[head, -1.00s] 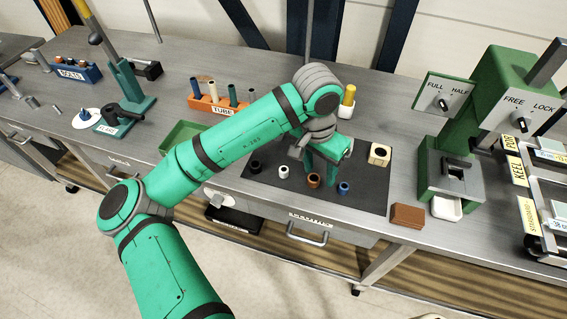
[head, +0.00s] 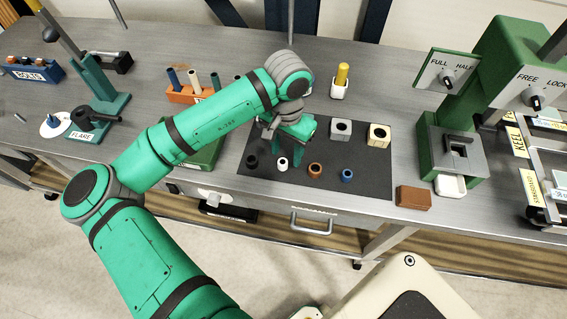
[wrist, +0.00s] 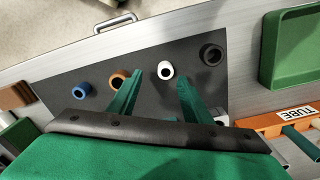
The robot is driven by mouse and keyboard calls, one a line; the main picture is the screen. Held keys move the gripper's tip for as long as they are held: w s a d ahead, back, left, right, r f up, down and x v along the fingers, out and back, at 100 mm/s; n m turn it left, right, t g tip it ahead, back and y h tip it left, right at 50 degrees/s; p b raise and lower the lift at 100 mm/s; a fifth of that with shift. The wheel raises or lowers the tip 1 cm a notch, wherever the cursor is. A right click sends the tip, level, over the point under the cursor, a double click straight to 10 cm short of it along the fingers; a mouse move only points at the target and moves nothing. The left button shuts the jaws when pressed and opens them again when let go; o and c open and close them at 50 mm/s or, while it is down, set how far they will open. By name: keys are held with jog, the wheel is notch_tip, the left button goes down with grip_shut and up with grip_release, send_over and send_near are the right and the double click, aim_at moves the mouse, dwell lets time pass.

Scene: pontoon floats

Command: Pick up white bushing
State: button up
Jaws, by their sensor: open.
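The white bushing (head: 283,163) stands on the dark mat (head: 330,183), between a black bushing (head: 251,161) and a brown bushing (head: 315,170). In the wrist view the white bushing (wrist: 165,70) shows between and just beyond the two green fingers. My gripper (wrist: 157,82) is open and empty, with its fingers pointing at the mat. In the head view my gripper (head: 283,140) is above the mat behind the white bushing; its fingertips are partly hidden there.
A blue bushing (head: 347,175) stands right of the brown one. A grey block (head: 341,130) and a cream block (head: 379,136) stand at the mat's back right. A green tray (head: 206,152) lies left of the mat. A green press (head: 462,140) stands on the right.

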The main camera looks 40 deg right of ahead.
aim_at(283, 161)
jog(key=shift+w+a+f, duration=0.1)
jog(key=shift+w+f, duration=0.05)
jog(key=shift+f, duration=0.7)
jog(key=shift+w+a+f, duration=0.1)
jog(key=shift+w+f, duration=0.05)
jog(key=shift+f, duration=0.65)
jog(key=shift+w+a+f, duration=0.1)
jog(key=shift+w+f, duration=0.05)
jog(key=shift+f, duration=0.7)
jog(key=c, duration=1.1)
